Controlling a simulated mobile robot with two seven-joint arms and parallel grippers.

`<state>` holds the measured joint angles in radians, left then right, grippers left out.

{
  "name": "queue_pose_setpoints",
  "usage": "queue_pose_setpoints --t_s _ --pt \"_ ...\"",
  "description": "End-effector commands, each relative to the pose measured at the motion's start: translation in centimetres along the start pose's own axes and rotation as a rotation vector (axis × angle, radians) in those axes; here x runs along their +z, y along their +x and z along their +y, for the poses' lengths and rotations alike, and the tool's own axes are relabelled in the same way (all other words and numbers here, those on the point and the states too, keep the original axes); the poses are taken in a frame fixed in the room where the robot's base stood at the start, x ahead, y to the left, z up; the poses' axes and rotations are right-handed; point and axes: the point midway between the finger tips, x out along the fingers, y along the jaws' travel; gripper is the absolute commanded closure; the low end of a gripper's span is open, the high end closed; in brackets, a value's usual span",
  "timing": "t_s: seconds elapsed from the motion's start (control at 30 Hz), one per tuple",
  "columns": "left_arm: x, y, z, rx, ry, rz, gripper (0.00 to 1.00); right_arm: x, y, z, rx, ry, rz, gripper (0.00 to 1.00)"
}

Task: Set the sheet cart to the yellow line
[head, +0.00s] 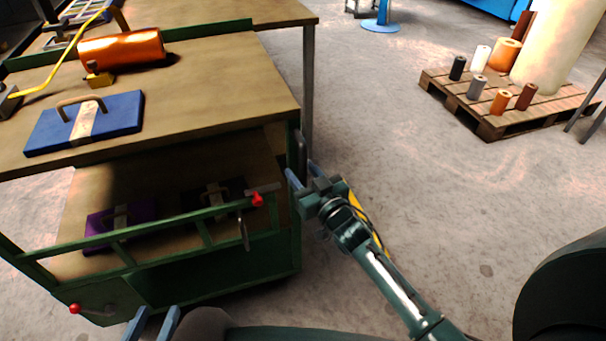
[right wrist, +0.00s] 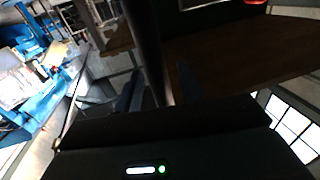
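The sheet cart (head: 215,276) has a green frame and wooden decks and stands at the left in the head view. My right gripper (head: 303,173) is at the cart's right end, by a dark upright bar (head: 301,150). In the right wrist view this bar (right wrist: 149,45) stands between the spread fingers, with a gap showing on the right finger's side. My left gripper (head: 154,324) is low in front of the cart, fingers apart and empty. A yellow strip (head: 379,240), seemingly the yellow line, shows on the floor beside my right arm, which hides part of it.
The cart carries a blue die (head: 112,119), an orange roll (head: 125,48) and a purple die (head: 104,228). A table (head: 220,12) stands close behind it. A pallet (head: 500,120) with rolls stands at the back right. Floor between is clear.

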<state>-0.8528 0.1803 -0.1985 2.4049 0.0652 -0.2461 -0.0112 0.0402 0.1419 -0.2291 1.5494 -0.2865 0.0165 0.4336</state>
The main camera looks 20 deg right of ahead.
Motion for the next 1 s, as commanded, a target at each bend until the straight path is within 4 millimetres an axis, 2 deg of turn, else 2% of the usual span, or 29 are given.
queue_pose_setpoints --t_s 0.27,0.73,1.0 --pt "-0.07 0.11 0.15 0.004 0.000 0.001 0.64 0.03 0.12 -0.02 0.000 0.000 -0.001 0.61" --pt "-0.30 0.27 0.11 0.006 0.004 0.009 0.64 0.03 0.09 -0.01 0.000 0.000 -0.001 0.99" --pt "-0.14 0.18 0.11 0.006 0.005 0.005 0.64 0.04 0.08 -0.01 0.000 0.000 -0.001 1.00"
